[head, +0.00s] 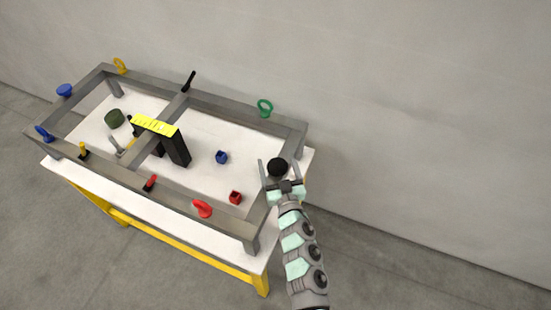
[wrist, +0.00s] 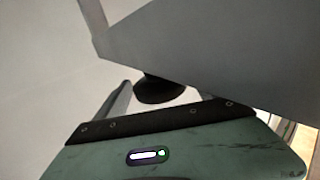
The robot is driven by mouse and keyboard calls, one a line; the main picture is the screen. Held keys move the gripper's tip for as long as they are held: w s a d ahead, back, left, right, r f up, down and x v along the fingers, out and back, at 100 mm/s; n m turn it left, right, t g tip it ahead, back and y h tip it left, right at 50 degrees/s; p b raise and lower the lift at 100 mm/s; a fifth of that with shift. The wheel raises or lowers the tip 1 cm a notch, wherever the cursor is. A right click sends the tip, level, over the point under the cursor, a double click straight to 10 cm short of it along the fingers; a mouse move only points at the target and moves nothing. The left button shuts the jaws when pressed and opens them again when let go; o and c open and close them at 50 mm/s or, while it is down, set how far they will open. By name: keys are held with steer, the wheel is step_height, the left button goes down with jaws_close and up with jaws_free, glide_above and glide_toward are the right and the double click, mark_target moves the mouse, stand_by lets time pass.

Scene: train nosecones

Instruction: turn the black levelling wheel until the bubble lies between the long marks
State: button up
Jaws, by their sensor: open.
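The black levelling wheel (head: 277,167) is at the right end of the grey frame. In the head view it appears between the two spread fingers of my gripper (head: 279,170). In the wrist view the wheel (wrist: 160,90) hangs under a grey beam, with a finger to its left; the other finger is mostly hidden. My gripper is open; I cannot tell whether a finger touches the wheel.
The grey frame (head: 226,107) stands on a white-topped table (head: 200,235) with yellow legs. Blue (head: 222,157) and red (head: 235,197) pieces lie inside. A wall stands behind.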

mark_target(280, 174)
steer(key=v, duration=0.8)
steer(key=shift+s+b, duration=0.25)
steer(key=shift+b, duration=0.05)
